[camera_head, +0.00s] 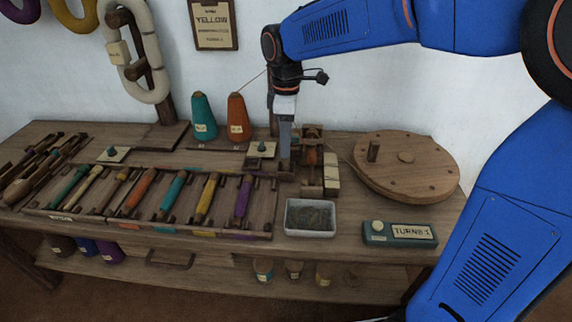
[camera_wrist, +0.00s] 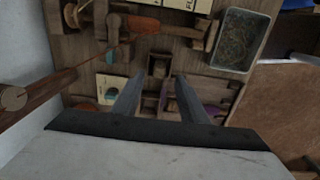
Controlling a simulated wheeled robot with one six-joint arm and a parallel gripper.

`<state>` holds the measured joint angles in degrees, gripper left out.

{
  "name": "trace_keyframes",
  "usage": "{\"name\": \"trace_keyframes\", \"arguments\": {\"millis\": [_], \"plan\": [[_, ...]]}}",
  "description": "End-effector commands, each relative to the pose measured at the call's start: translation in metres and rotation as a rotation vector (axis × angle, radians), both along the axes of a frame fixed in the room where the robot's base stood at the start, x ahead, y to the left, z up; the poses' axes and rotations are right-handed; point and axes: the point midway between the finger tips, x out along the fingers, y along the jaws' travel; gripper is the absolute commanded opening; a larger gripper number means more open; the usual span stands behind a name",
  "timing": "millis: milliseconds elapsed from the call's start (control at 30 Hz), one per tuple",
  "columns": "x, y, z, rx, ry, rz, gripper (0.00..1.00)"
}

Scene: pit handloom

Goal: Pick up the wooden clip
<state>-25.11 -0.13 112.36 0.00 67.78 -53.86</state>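My gripper (camera_head: 285,156) points down over the bench, just left of a small winding device (camera_head: 313,160). In the wrist view my gripper (camera_wrist: 160,80) is open, its two grey fingers apart with nothing seen clamped between them. A small dark wooden block (camera_wrist: 159,66), which looks like the wooden clip, lies just beyond the fingertips, roughly centred between them. In the head view a small wooden piece (camera_head: 286,177) shows below the fingers. I cannot tell whether the fingers touch it.
A tray of coloured bobbins (camera_head: 150,226) lies to the left. A white dish (camera_head: 310,218) and a counter box labelled TURNS (camera_head: 400,233) are in front. A round wooden disc (camera_head: 408,185) is at right. Orange (camera_head: 238,118) and teal (camera_head: 204,117) cones stand behind.

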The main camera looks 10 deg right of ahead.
Motion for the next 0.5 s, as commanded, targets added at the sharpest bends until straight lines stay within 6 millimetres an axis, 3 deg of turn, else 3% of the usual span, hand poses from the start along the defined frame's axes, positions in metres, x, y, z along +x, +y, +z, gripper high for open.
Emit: {"name": "trace_keyframes", "arguments": {"millis": [233, 500], "plan": [[0.000, 0.000, -0.016, -0.001, 0.001, 0.000, 0.39], [0.001, 0.000, -0.051, -0.002, 0.002, 0.000, 0.39]]}}
